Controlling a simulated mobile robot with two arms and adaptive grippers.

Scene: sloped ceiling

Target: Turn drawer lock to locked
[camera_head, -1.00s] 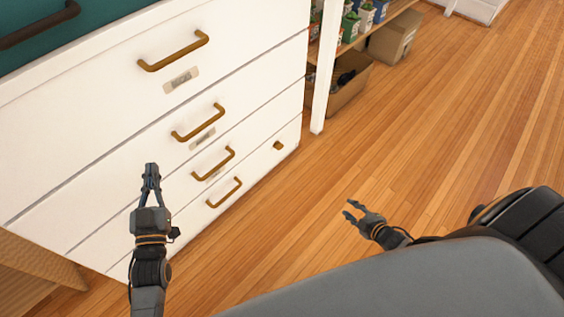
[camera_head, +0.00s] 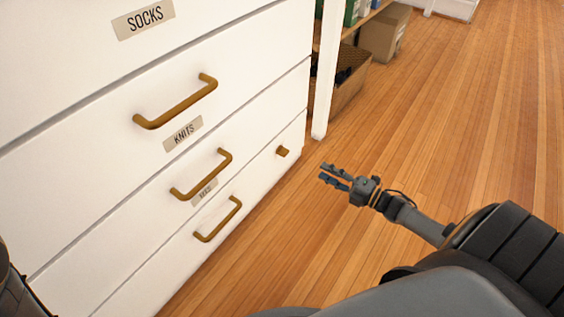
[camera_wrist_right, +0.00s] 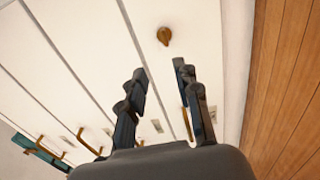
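The drawer lock is a small brass knob (camera_head: 283,152) on the right end of the lowest drawer front of the white dresser (camera_head: 100,210). It also shows in the right wrist view (camera_wrist_right: 164,36), beyond the fingertips. My right gripper (camera_head: 324,173) is open and empty, a little to the right of the knob and apart from it. In the right wrist view its two fingers (camera_wrist_right: 160,67) are spread, with the knob between their directions and farther off. My left gripper is out of view; only a dark part of my left arm shows at the lower left edge.
Brass bar handles (camera_head: 218,219) stick out from the drawers, with labels such as SOCKS (camera_head: 143,18) and KNITS (camera_head: 183,133). A white post (camera_head: 326,80) and a shelf with boxes (camera_head: 384,35) stand behind the dresser. The wooden floor (camera_head: 440,130) at right is clear.

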